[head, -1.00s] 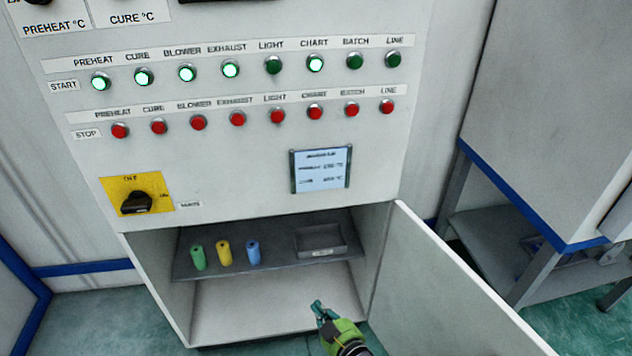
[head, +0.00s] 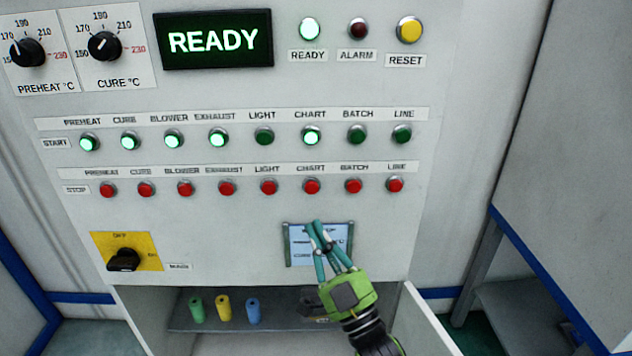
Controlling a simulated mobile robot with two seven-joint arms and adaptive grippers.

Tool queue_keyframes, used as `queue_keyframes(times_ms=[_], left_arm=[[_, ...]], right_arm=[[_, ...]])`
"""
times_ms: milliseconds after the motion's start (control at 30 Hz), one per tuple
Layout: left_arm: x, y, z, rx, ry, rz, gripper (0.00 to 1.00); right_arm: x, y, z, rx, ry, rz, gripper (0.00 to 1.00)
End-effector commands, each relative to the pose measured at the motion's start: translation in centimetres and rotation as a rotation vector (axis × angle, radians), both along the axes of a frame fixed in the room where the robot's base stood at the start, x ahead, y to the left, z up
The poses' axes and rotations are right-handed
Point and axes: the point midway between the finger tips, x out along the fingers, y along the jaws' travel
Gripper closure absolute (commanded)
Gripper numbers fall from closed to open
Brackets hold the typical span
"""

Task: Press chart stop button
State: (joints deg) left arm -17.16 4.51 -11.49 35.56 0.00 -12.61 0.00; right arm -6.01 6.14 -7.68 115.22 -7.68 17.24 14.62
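The chart stop button (head: 312,186) is a red round button in the STOP row on the grey panel, under the CHART label. The green chart start button (head: 312,136) above it is lit. My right gripper (head: 318,226) is in front of the small display plate (head: 300,246), a little below the chart stop button and apart from it in the picture. Its teal fingers point up, with their tips close together, and nothing shows between them. The exact gap at the tips is hard to make out. My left gripper is not in view.
Other red stop buttons flank it, light (head: 269,187) on the left and batch (head: 353,186) on the right. A screen (head: 213,40) reads READY. Below, an open cabinet shelf (head: 280,318) holds green, yellow and blue cylinders. The open door (head: 428,325) stands at lower right.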

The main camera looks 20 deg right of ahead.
Motion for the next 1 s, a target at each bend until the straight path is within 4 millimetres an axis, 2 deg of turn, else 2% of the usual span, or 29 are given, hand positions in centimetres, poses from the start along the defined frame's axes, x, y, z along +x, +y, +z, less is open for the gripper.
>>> queue_keyframes(times_ms=[367,533,1000], left_arm=[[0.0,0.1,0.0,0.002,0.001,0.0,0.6],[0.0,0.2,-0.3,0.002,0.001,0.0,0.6],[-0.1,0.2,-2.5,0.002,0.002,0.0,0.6]], right_arm=[[-0.2,0.0,0.4,0.001,-0.011,0.001,1.0],[0.5,-0.2,0.4,0.0,-0.013,0.001,1.0],[6.4,-1.9,0.2,-0.001,-0.011,0.001,1.0]])
